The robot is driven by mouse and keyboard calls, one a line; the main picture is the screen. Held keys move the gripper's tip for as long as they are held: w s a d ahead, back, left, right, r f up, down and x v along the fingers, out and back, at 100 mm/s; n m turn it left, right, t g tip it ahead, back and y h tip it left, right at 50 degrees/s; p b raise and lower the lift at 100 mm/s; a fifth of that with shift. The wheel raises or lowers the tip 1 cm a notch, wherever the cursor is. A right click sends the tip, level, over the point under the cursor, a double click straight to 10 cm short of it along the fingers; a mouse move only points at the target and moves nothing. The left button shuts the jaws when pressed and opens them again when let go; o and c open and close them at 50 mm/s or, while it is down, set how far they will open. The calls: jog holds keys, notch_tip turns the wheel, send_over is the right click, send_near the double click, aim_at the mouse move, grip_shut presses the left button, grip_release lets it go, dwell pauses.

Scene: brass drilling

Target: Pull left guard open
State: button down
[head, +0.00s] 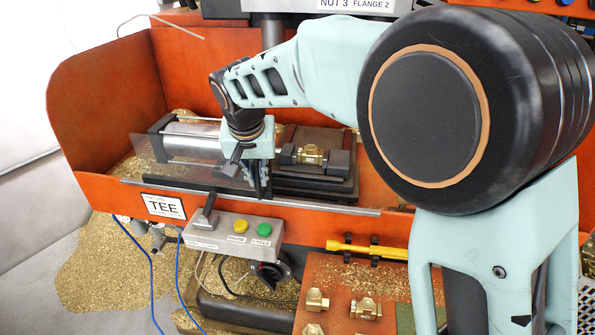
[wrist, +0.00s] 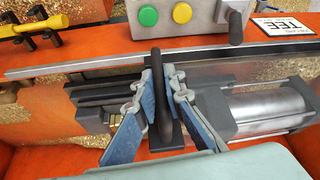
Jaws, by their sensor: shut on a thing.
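The left guard is a clear, see-through panel (head: 152,150) in front of the silver cylinder (head: 190,138) at the left of the orange machine bay. In the wrist view the clear panel (wrist: 262,74) stretches to the right along the rail. My gripper (head: 260,178) is at the panel's right end. In the wrist view my gripper (wrist: 166,92) has its blue fingers shut on the dark upright guard handle (wrist: 163,112), one finger on each side. The handle is mostly hidden in the head view by the gripper.
A brass fitting (head: 311,155) sits in the dark vise right of my gripper. A grey rail (head: 320,207) runs along the bay's front edge. Below it are a grey control box (head: 228,236) with a lever and yellow and green buttons, and a TEE sign (head: 164,206).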

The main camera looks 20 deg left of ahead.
jog(key=shift+s+a, duration=0.15)
jog(key=shift+a, duration=0.9)
jog(key=shift+s+a, duration=0.1)
jog(key=shift+a, duration=0.95)
jog(key=c, duration=2)
grip_release()
jog(key=v, duration=1.2)
jog(key=shift+w, duration=0.1)
jog(key=shift+d+r, duration=0.1)
jog(key=shift+r, duration=0.05)
